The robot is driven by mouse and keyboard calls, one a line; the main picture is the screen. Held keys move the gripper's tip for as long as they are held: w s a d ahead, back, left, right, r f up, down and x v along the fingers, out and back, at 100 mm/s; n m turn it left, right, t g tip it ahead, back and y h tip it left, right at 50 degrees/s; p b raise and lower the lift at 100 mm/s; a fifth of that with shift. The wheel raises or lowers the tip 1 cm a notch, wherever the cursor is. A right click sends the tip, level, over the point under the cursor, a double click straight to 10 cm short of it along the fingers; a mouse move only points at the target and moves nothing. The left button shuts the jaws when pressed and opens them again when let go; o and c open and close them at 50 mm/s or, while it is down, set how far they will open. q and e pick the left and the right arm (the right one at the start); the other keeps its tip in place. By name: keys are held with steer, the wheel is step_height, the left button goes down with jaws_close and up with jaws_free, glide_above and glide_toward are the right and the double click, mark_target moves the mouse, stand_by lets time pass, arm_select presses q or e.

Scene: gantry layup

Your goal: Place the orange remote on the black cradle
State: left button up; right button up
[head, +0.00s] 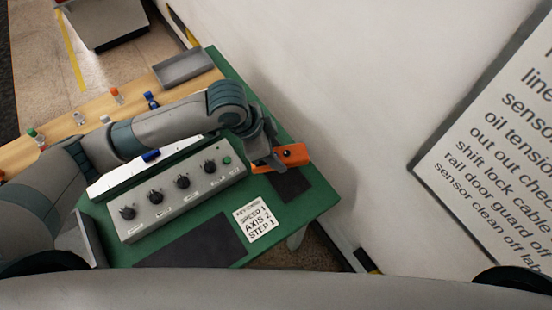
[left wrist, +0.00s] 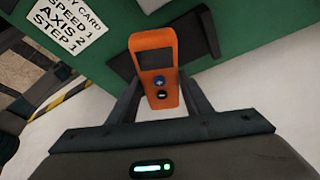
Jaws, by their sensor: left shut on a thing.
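The orange remote (head: 293,155) is held in my left gripper (head: 273,157), above the right end of the green table. In the left wrist view the remote (left wrist: 155,66) stands between the two fingers, with a dark screen, a blue button and a black button facing the camera. The black cradle (head: 291,186) appears as a dark flat shape on the table just below the remote in the head view. In the left wrist view the cradle (left wrist: 122,67) shows behind the remote, partly hidden by it and the fingers. The remote appears apart from it. My right gripper is out of view.
A grey control box (head: 180,190) with several black knobs lies left of the cradle. A white key card (head: 257,222) and a dark mat (head: 195,242) lie nearer. A grey tray (head: 184,68) is at the back. A white wall (head: 350,110) stands close on the right.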

arm_select(q)
step_height(320, 180, down, 4)
steer(key=shift+r+p, duration=0.2)
steer(key=shift+p, duration=0.4)
steer(key=shift+f, duration=0.2)
steer(key=o, duration=1.4)
steer(key=shift+f, duration=0.1)
